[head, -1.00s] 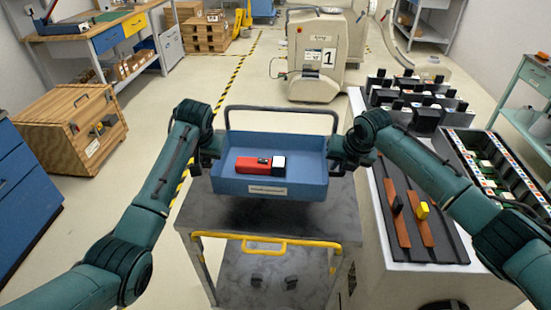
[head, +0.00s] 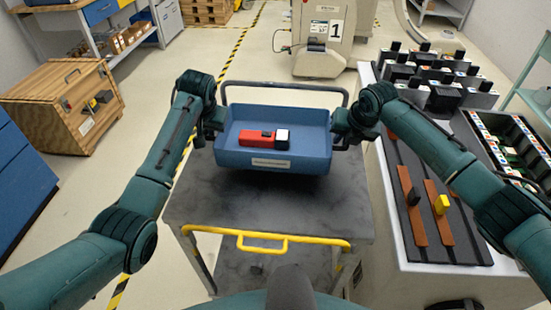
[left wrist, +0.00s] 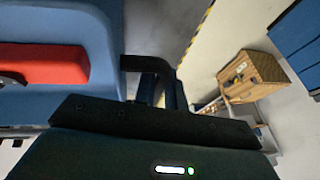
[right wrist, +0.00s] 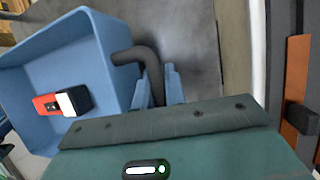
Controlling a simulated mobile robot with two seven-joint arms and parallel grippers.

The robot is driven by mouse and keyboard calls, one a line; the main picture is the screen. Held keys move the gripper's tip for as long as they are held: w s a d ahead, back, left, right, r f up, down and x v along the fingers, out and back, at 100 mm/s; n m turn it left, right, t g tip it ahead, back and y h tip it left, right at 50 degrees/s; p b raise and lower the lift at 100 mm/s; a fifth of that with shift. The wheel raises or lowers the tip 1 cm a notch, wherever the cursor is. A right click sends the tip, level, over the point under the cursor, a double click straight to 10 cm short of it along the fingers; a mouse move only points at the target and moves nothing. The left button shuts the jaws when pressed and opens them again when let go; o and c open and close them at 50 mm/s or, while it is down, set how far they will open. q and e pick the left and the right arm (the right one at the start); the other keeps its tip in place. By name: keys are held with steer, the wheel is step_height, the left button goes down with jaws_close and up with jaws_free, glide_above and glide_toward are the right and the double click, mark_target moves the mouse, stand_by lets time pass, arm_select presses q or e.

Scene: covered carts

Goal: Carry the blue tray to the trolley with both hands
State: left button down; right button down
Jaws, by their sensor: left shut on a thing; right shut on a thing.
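The blue tray (head: 240,158) is over the top of the grey trolley (head: 270,215), near its far end. A red block with a black and white end (head: 262,138) lies in the tray. My left gripper (head: 214,128) is shut on the tray's left handle, and my right gripper (head: 340,130) is shut on its right handle. The right handle (right wrist: 140,55) shows as a dark bent bar in the right wrist view. The left handle (left wrist: 148,65) shows in the left wrist view. Whether the tray's base touches the trolley top is hard to tell.
A yellow handle (head: 262,241) runs along the trolley's near edge. A white bench (head: 400,240) with dark racks and orange strips stands close on the right. A wooden crate (head: 55,110) stands on the left. Open floor lies left of the trolley.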

mark_target(335, 156)
arm_select(q)
steer(key=shift+f, duration=0.1)
arm_select(e)
steer(key=shift+f, duration=0.1)
